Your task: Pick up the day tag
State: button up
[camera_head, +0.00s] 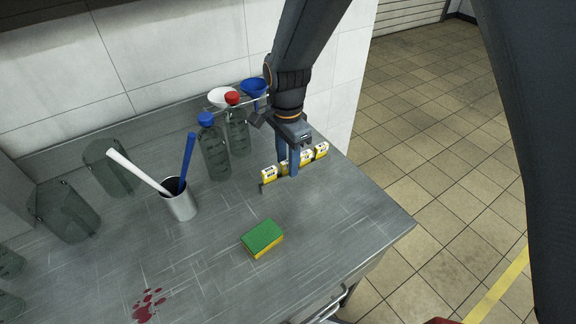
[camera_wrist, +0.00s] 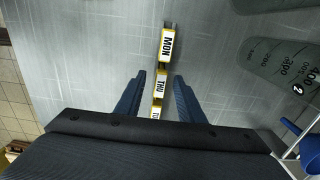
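Several small yellow-and-white day tags stand in a row on a narrow metal rack (camera_head: 263,188) at the right part of the steel counter. In the wrist view I read a MON tag (camera_wrist: 166,45), a THU tag (camera_wrist: 160,84) and a partly hidden tag starting "TU" (camera_wrist: 154,113). My gripper (camera_head: 288,166) is over the row, pointing down. In the wrist view my gripper (camera_wrist: 159,77) is open, with one blue finger on each side of the row around the THU tag. Gaps show between the fingers and the tags. The fingers partly hide the middle tags in the head view.
Behind the row stand a red-capped bottle (camera_head: 237,128), a blue-capped bottle (camera_head: 214,150), a white funnel (camera_head: 221,96) and a blue funnel (camera_head: 254,88). A green-yellow sponge (camera_head: 262,238) lies in front. A metal cup (camera_head: 180,205) holds two tools. Counter right of the sponge is clear.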

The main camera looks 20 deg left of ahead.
jog(key=shift+f, duration=0.35)
grip_shut()
